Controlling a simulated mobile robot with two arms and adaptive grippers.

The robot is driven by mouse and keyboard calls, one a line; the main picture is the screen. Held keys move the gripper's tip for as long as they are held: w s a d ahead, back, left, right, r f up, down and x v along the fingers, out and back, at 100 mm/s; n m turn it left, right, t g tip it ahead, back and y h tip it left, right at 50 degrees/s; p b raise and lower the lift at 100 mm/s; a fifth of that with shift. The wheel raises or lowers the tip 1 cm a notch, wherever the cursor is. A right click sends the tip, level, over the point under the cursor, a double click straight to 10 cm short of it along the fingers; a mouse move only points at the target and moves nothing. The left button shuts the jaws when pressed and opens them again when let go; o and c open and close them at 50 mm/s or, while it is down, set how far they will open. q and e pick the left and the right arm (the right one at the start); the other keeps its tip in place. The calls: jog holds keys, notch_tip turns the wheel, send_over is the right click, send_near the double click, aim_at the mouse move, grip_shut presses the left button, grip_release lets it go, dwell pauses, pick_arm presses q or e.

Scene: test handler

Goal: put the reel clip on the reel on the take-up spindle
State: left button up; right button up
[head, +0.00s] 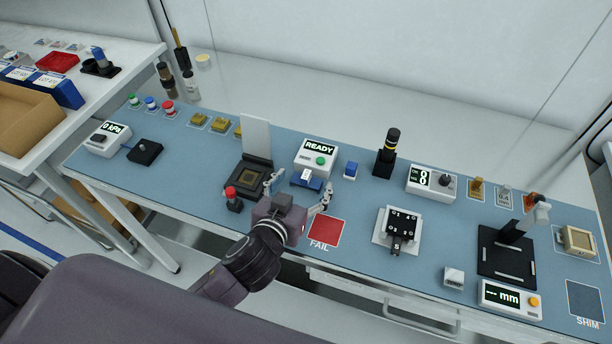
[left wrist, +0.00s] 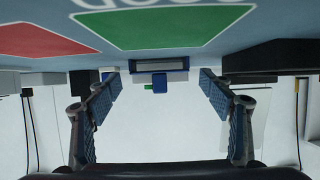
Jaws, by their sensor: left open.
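I cannot make out a reel, a take-up spindle or a reel clip in either view. My left gripper (head: 300,191) is open over the bench mat, in front of the white READY box (head: 318,156). In the left wrist view its two fingers (left wrist: 160,82) are wide apart with nothing between the tips. A blue-and-white block (head: 306,180) sits just beyond the fingertips. In the left wrist view a blue-edged block with a small green part (left wrist: 156,88) shows between the fingers, apart from them. My right gripper is not in view.
A red FAIL pad (head: 326,232) lies right of the gripper; a green pad (left wrist: 165,27) shows in the left wrist view. A socket with a raised lid (head: 255,140) and a red-knobbed lever (head: 233,200) stand left. A black fixture (head: 397,232) stands right.

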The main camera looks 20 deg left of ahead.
pick_arm(q)
jog(key=shift+x, duration=1.2)
jog(key=shift+c, duration=0.5)
jog(key=c, duration=0.8)
jog(key=shift+c, duration=0.6)
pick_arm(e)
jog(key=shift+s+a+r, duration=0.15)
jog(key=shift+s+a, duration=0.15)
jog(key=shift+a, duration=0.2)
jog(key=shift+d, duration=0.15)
